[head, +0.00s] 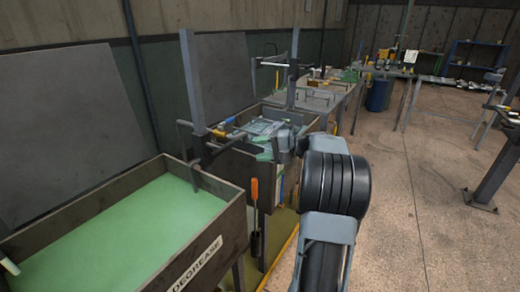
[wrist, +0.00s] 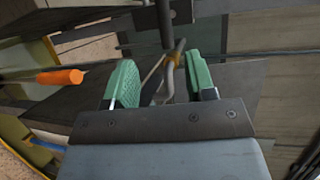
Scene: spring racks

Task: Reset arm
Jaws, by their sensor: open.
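My gripper (wrist: 160,84) shows in the wrist view with its two green-padded fingers spread apart. A thin bent metal rod with a brass-coloured collar (wrist: 175,54) shows between and beyond the fingers; I cannot tell whether it touches them. In the head view my arm reaches forward over the second tank (head: 225,160), and the wrist largely hides the gripper. An orange-handled tool (wrist: 60,77) lies to the left of the fingers in the wrist view. It hangs upright on the tank side in the head view (head: 255,190).
A tank of green liquid marked DEGREASE (head: 200,262) stands at the front left, its grey lid (head: 65,130) raised. A grey post (head: 192,85) and a hooked rod stand close by the arm. Benches (head: 325,100) run behind. The floor at right (head: 420,200) is mostly clear.

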